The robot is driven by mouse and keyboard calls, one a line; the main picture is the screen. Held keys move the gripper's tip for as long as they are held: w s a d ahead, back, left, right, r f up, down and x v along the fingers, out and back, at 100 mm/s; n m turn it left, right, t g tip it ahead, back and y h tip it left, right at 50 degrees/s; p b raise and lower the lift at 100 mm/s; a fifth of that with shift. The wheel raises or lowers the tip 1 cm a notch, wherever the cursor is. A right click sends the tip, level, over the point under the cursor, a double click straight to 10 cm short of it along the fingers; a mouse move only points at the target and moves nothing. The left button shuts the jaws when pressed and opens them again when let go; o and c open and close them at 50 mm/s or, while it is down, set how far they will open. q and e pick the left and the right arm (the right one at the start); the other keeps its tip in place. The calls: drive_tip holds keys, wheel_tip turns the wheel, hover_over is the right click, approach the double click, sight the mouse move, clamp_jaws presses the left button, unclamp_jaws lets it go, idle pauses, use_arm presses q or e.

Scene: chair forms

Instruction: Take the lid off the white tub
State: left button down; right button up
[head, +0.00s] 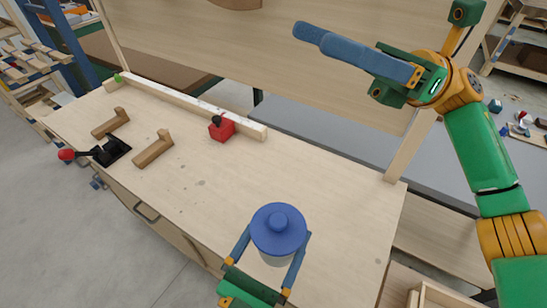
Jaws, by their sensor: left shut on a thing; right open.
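The white tub (274,261) stands upright near the front edge of the wooden bench, and only a small pale strip of its side shows. A round blue lid (279,232) with a raised knob (281,221) sits on top and hides most of the tub. My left gripper (276,238) comes from below in the head view, its blue fingers shut on the tub from both sides under the lid. My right gripper (309,36) is raised at the upper right, open and empty, well away from the lid, its fingers pointing left.
The wooden bench (220,185) is mostly clear to the left of the tub. A red block (222,130) with a black top sits by a pale rail. Two wooden L-shaped pieces (153,149) and a black clamp with a red knob (67,155) are at the far left. An upright board backs the bench.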

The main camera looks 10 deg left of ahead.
use_arm(q)
drive_tip(key=shift+w, duration=0.1)
use_arm(e)
drive_tip(key=s+a+f+n+g+h, duration=0.1)
drive_tip(key=s+a+n+h, duration=0.4)
drive_tip(key=s+n+h, duration=0.15)
use_arm(q)
drive_tip(key=shift+a, duration=0.1)
drive_tip(key=shift+s, duration=0.3)
use_arm(e)
drive_tip(key=n+t+h, duration=1.1)
drive_tip(key=n+h, duration=0.2)
drive_tip(key=n, duration=0.1)
hover_over(270, 218)
drive_tip(key=s, duration=0.2)
wheel_tip(270, 218, down, 8)
use_arm(q)
drive_tip(key=shift+w, duration=0.15)
use_arm(e)
drive_tip(key=f, duration=0.3)
drive_tip(key=w+f, duration=0.1)
drive_tip(key=f, duration=0.7)
drive_tip(key=shift+w+f, duration=0.25)
drive_tip(key=shift+w, duration=0.15)
drive_tip(key=shift+s, duration=0.1)
clamp_jaws()
use_arm(q)
drive_tip(key=shift+r, duration=0.1)
use_arm(e)
drive_tip(key=shift+r, duration=0.2)
